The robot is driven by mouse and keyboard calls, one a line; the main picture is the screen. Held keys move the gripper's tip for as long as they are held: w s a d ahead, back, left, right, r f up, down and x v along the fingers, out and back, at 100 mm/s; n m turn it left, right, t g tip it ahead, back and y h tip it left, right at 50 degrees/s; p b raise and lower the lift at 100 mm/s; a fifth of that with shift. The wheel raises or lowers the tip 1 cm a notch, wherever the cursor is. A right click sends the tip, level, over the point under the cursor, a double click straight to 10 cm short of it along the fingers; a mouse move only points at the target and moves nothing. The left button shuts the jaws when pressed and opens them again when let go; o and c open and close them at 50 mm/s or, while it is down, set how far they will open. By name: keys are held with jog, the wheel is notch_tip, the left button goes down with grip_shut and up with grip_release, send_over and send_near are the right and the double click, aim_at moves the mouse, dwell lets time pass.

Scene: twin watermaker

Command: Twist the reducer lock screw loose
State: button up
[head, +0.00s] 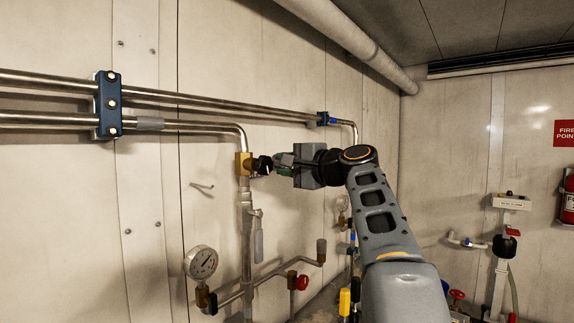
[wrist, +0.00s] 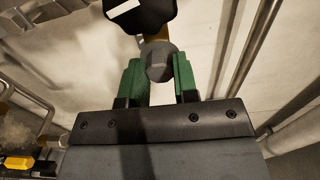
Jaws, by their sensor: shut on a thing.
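The reducer lock screw (wrist: 160,62) shows in the wrist view as a grey, rounded head between the two green fingers of my gripper (wrist: 160,78). The fingers are shut on its sides. Behind it is part of the brass reducer body (wrist: 157,35). A black knob (wrist: 138,12) with a white mark stands at the top of that view. In the head view my gripper (head: 283,162) reaches left to the brass reducer (head: 243,164) on the vertical pipe, close to its black knob (head: 263,165). The screw cannot be made out there.
A pressure gauge (head: 201,262) and a red-handled valve (head: 301,282) are lower on the pipework. Steel pipes (head: 190,98) run along the wall above, held by a blue clamp (head: 107,105). A yellow-handled part (head: 345,301) is below my arm.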

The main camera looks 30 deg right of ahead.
jog(key=o, duration=0.9)
jog(key=shift+s, duration=0.1)
jog(key=b+v, duration=0.1)
jog(key=v, duration=1.2)
jog(key=shift+s+d+b, duration=0.1)
jog(key=shift+s+b, duration=0.2)
jog(key=shift+b, duration=0.05)
